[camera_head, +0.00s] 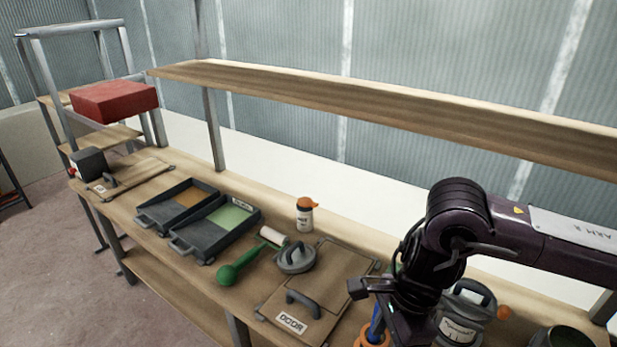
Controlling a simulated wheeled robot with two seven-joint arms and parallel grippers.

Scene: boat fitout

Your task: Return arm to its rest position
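My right arm, dark and marked "ARM R", comes in from the right over the bench (345,249). Its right gripper (398,318) is low in the picture, above the bench beside the board marked "DOOR" (335,285). The fingertips are cut off or hidden, so I cannot tell whether it is open or shut, or whether it holds anything. A blue and orange item (371,337) shows just left of the gripper, partly hidden. My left arm and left gripper are not in view.
On the bench are two dark trays, with orange (190,197) and green (230,215) contents, a green-handled roller (228,273), a grey lidded item (296,258), an orange-capped bottle (305,215) and a grey container (465,312). A wooden shelf (400,108) runs above.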

